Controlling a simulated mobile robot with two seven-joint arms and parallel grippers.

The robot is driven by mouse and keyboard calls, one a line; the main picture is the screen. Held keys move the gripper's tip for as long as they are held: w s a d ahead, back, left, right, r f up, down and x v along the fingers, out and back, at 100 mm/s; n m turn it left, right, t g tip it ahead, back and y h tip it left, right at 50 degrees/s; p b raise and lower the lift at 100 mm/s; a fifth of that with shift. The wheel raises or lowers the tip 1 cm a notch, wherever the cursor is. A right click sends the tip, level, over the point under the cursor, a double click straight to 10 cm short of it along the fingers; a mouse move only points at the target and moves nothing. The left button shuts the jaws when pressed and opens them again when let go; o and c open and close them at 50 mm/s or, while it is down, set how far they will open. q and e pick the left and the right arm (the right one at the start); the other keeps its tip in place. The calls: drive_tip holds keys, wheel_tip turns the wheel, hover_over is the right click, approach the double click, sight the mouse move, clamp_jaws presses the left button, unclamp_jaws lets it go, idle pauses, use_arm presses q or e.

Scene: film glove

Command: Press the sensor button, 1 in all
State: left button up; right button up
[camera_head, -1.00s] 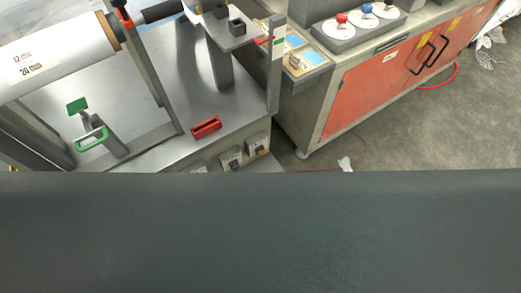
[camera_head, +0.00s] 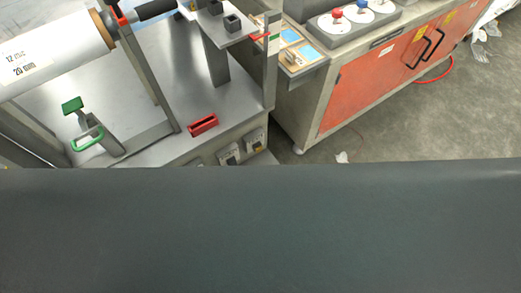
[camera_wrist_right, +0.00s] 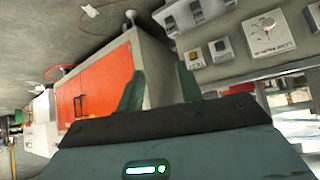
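I cannot tell for certain which part is the sensor button. On the front of the metal machine (camera_head: 150,85) in the head view are small switch boxes, one grey (camera_head: 228,155) and one with a yellowish part (camera_head: 255,140). My right gripper (camera_wrist_right: 158,72) shows two green fingers set apart, open and empty, below and left of these boxes in the picture. My left gripper is out of view.
A white film roll (camera_head: 50,52), a green-handled lever (camera_head: 88,138) and a red block (camera_head: 203,124) are on the machine. An orange-doored cabinet (camera_head: 380,75) with red and blue knobs on top stands to the right. Grey floor (camera_head: 420,125) is open before it.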

clamp_jaws()
drive_tip(key=shift+d, duration=0.1)
idle(0.7)
idle(0.7)
